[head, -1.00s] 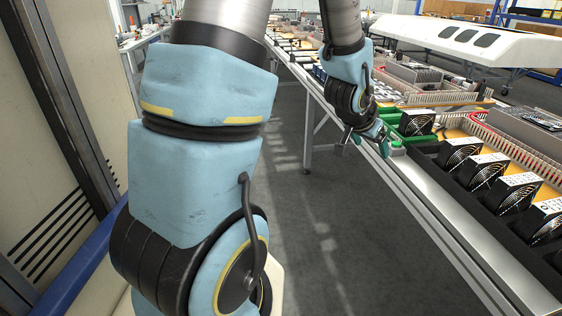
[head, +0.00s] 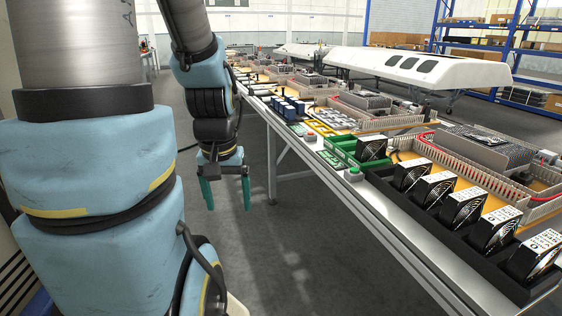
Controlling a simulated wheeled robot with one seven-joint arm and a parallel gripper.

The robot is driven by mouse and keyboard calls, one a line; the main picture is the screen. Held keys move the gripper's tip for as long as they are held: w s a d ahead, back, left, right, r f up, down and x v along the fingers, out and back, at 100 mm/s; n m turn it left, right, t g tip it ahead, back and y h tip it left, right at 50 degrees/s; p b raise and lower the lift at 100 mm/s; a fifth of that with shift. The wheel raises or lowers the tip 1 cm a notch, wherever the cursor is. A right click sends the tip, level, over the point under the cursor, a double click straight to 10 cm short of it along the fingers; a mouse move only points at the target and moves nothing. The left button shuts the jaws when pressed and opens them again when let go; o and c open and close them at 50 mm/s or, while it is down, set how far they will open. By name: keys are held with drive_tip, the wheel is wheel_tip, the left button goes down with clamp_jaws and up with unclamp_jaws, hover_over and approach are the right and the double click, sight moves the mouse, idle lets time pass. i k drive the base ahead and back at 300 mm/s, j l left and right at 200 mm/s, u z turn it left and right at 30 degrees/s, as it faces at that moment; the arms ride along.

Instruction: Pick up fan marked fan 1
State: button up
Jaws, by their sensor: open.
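My gripper (head: 226,193) points down, open and empty, with its two green fingers apart. It hangs over the floor to the left of the workbench, clear of the fans. Several black fans stand in a row in a black tray (head: 447,245) at the right: a far fan (head: 408,176), a middle fan (head: 463,208) and a near fan (head: 533,256) among them. Another black fan (head: 372,148) stands in a green holder (head: 340,153) just beyond the tray. The white tops of the fans carry marks too small to read, so I cannot tell which is fan 1.
The bench edge (head: 395,243) runs from near right to far left. Behind the fans are slotted wiring ducts (head: 453,162) and a grey finned unit (head: 486,148). The floor left of the bench is clear.

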sight(374, 149)
drive_tip(key=i+j, duration=0.15)
drive_tip(key=i, duration=0.3)
drive_tip(key=i+j, duration=0.2)
drive_tip(key=i, duration=0.2)
drive_tip(key=i+j, duration=0.15)
drive_tip(key=i, duration=0.3)
